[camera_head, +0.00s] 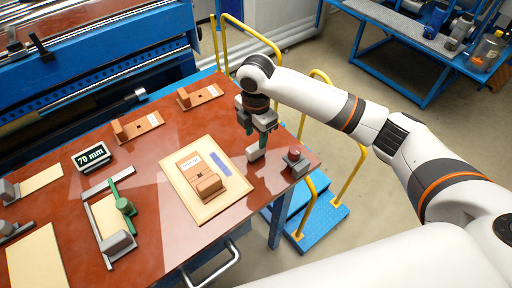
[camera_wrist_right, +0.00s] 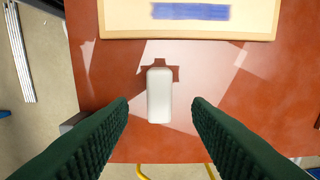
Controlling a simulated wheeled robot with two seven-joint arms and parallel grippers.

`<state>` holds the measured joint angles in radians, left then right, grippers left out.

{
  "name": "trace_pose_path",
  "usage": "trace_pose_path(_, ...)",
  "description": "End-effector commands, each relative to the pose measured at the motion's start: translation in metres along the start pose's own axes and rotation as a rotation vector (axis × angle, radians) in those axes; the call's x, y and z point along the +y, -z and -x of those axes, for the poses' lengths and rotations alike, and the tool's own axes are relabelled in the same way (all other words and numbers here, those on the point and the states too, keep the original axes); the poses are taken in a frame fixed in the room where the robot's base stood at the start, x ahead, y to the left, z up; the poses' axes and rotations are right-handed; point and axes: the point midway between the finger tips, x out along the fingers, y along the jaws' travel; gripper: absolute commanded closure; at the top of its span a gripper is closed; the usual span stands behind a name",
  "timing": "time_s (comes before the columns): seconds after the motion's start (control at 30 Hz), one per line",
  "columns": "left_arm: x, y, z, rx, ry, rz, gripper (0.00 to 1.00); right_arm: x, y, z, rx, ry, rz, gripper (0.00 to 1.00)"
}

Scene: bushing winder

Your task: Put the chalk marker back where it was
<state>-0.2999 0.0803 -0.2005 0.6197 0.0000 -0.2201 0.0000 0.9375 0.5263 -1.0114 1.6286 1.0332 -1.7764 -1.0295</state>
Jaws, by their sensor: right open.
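A small white block (camera_head: 254,154), which looks like the chalk marker, is on the red-brown table near its right edge. It also shows in the right wrist view (camera_wrist_right: 159,95), centred ahead of and between the dark green finger pads, with a visible gap on each side. My right gripper (camera_head: 259,139) is open and empty, pointing down just above and beside the block. Its two fingers fill the lower corners of the wrist view (camera_wrist_right: 160,110). My left gripper is not in view.
A cream board (camera_head: 178,188) with a wooden block (camera_head: 190,165) and a blue strip (camera_head: 220,164) lies left of the white block. A green-handled clamp (camera_head: 122,204) and a "70 mm" sign (camera_head: 91,156) are farther left.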

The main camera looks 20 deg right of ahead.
Motion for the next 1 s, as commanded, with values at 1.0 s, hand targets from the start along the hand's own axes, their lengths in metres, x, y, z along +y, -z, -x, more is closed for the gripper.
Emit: trace_pose_path(1.0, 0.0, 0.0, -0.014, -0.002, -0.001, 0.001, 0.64, 0.0, 0.0, 0.05, 0.0, -0.001, 0.0, 0.55)
